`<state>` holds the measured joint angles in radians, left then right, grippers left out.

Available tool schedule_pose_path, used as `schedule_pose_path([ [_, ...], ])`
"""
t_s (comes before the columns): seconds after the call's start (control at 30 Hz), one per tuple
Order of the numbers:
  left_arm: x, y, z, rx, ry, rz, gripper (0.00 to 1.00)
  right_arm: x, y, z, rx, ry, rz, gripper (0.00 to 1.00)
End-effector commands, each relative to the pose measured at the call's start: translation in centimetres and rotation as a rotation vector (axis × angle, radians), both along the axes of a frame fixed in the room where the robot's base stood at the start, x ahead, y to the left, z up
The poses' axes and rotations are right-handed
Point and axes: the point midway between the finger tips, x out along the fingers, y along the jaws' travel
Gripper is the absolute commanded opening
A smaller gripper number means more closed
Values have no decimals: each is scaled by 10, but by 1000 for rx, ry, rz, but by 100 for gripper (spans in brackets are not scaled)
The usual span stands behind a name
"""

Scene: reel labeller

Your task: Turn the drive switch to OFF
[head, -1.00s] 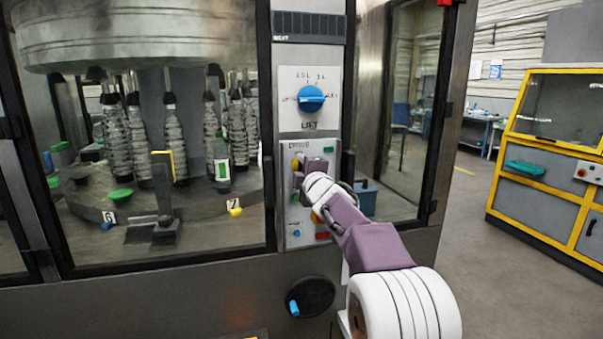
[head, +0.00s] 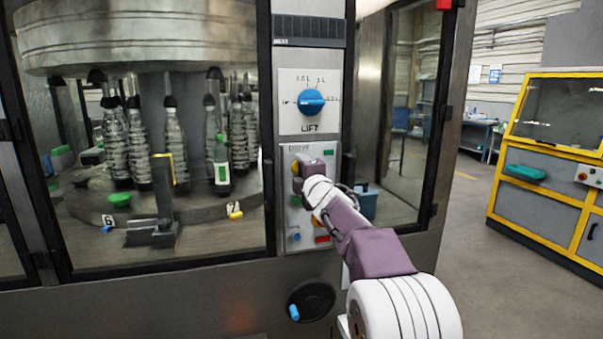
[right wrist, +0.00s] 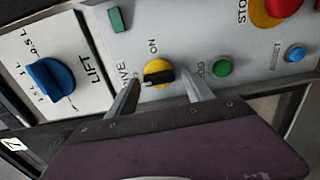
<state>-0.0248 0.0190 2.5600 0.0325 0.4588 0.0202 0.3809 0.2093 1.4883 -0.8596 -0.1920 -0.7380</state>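The drive switch (right wrist: 158,73) is a round yellow knob with a black bar handle, on the grey drive panel (right wrist: 215,40). In the right wrist view the bar lies nearly level, slightly tilted, and the word ON stands above the knob. No OFF label is visible there. My right gripper (right wrist: 161,84) is open, with one finger on each side of the knob and a gap to it on both sides. In the head view my right gripper (head: 302,170) is at the upper part of the drive panel and covers much of it. My left gripper is not in view.
The blue lift knob (head: 312,101) sits above the drive panel. A green button (right wrist: 222,68), a blue button (right wrist: 295,53) and a red stop button (right wrist: 282,6) are close by. A black handwheel (head: 311,301) is below. Glass doors flank the panel.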

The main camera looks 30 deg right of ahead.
Motion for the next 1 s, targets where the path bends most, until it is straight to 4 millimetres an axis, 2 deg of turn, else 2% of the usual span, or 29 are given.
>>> schedule_pose_path([
  [0.37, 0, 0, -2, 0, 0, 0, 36, -5, 1, 0, 2, -1, 0, 63],
  [0.73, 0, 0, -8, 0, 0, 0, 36, -74, 17, 1, 0, -2, -2, 63],
  [0.83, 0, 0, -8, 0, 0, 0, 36, -84, 20, 0, 1, 0, -1, 63],
  [1.0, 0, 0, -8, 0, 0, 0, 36, -89, 21, 0, 1, 0, 0, 63],
])
